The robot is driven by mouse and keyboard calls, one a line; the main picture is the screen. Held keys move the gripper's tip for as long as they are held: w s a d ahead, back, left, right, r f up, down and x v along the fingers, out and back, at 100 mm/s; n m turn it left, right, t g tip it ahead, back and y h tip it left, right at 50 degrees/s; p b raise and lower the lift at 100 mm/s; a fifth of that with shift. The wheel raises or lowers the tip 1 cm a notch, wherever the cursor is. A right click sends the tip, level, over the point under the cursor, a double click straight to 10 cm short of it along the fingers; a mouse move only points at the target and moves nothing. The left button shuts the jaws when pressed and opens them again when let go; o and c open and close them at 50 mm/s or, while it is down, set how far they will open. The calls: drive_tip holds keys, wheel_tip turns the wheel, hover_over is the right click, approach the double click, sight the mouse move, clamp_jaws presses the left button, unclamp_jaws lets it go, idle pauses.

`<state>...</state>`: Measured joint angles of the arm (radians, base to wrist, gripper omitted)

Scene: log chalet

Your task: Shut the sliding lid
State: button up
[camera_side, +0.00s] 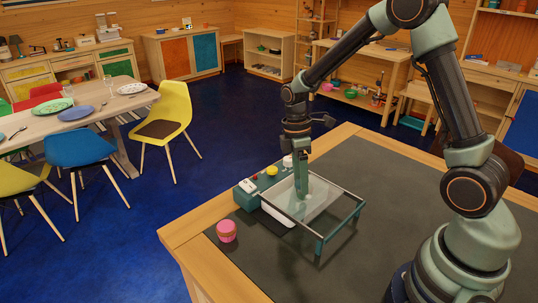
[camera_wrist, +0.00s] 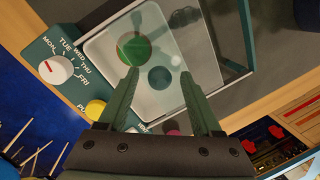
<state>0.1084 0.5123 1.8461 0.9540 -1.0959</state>
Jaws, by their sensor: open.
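A teal box (camera_side: 246,196) with a glass-like sliding lid (camera_side: 322,197) stands on the dark mat. Its thin rail frame runs out to the right, on teal legs. In the wrist view the pale, see-through lid (camera_wrist: 105,75) fills the upper middle. A green disc (camera_wrist: 134,48) and a dark teal disc (camera_wrist: 160,78) show on or under it; I cannot tell which. My gripper (camera_side: 300,195) points down over the lid. In the wrist view its fingers (camera_wrist: 160,79) are apart, on either side of the dark disc. Contact with the lid is unclear.
The box's end carries a day dial (camera_wrist: 58,69) and a yellow button (camera_wrist: 95,109). A pink jar (camera_side: 227,232) stands on the mat at front left. The mat (camera_side: 420,190) is clear right of the frame. The wooden table edge (camera_side: 196,236) lies close by, left.

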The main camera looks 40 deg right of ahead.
wheel_tip(320, 180, up, 12)
drive_tip(key=w, duration=0.2)
drive_tip(key=shift+d, duration=0.1)
idle(0.4)
drive_tip(key=f+n, duration=0.3)
drive_tip(key=f, duration=0.1)
drive_tip(key=s+f+n, duration=0.1)
drive_tip(key=f+n, duration=0.2)
drive_tip(key=f, duration=0.1)
drive_tip(key=s+f+n, duration=0.1)
drive_tip(key=f+n, duration=0.1)
drive_tip(key=f, duration=0.2)
drive_tip(key=shift+a+n, duration=0.2)
drive_tip(key=shift+n, duration=0.2)
clamp_jaws()
drive_tip(key=shift+w, duration=0.1)
idle(1.3)
